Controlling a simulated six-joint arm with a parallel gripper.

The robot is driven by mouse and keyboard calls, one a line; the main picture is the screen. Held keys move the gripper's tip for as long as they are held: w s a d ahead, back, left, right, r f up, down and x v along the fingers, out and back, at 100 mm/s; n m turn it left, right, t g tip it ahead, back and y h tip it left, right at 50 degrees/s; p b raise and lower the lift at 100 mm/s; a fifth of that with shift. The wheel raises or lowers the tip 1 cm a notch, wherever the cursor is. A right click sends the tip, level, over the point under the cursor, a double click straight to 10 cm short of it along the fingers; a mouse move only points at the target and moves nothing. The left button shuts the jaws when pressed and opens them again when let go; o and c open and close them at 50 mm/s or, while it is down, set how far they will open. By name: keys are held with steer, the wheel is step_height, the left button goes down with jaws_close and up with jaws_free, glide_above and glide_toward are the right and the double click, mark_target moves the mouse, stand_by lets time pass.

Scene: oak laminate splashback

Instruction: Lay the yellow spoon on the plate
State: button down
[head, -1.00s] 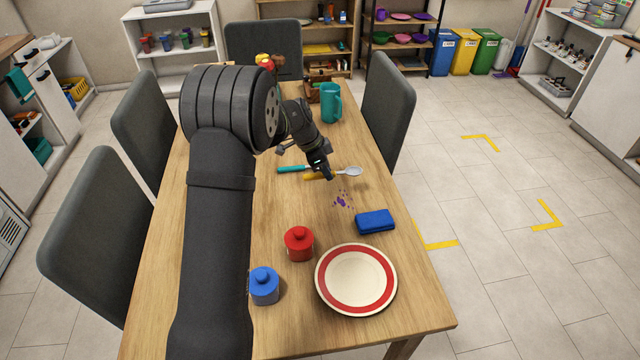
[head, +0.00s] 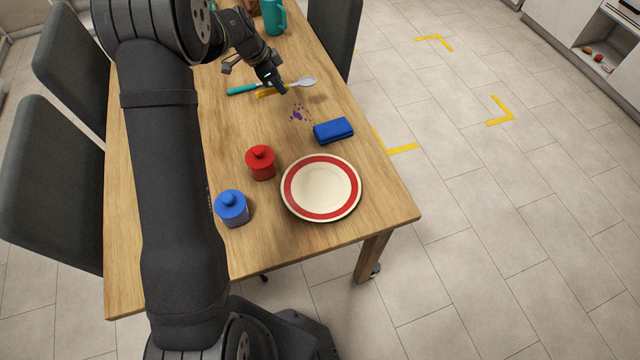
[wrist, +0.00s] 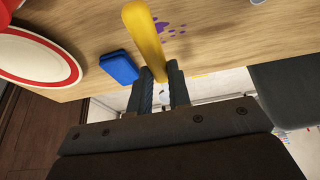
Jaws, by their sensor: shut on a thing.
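My gripper (head: 282,90) is shut on the yellow spoon (head: 266,94) over the far half of the table. In the wrist view the spoon's yellow handle (wrist: 146,40) runs up from between the two fingers (wrist: 162,88). In the head view a pale spoon bowl shows just right of the fingertips and seems to belong to it; a shadow lies on the table nearby. The plate (head: 301,209), cream with a red ring, lies empty near the table's front right corner. It also shows at the upper left of the wrist view (wrist: 22,68).
A teal-handled utensil (head: 242,89) lies left of my gripper, its other end hidden. Purple spots (head: 299,114) and a blue block (head: 333,130) lie between gripper and plate. A teal mug (head: 274,18) stands far back.

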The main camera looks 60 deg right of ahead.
steer(key=s+a+m+y, duration=0.2)
steer(key=s+a+m, duration=0.4)
steer(key=s, duration=0.4)
steer(key=m+g+y, duration=0.1)
steer(key=m+y, duration=0.2)
steer(key=m, duration=0.3)
glide_above(320, 188)
steer(key=w, duration=0.2)
steer(key=f, duration=0.2)
steer(key=shift+s+d+f, duration=0.1)
steer(key=shift+d+f, duration=0.05)
steer(key=shift+f, duration=1.55)
steer(key=shift+d+f, duration=0.15)
steer(key=shift+f, duration=1.5)
steer(key=c, duration=1.3)
jaws_free()
steer(key=shift+o, duration=0.2)
steer(key=v, duration=1.7)
steer(key=shift+w+a+r, duration=0.2)
steer(key=shift+a, duration=0.1)
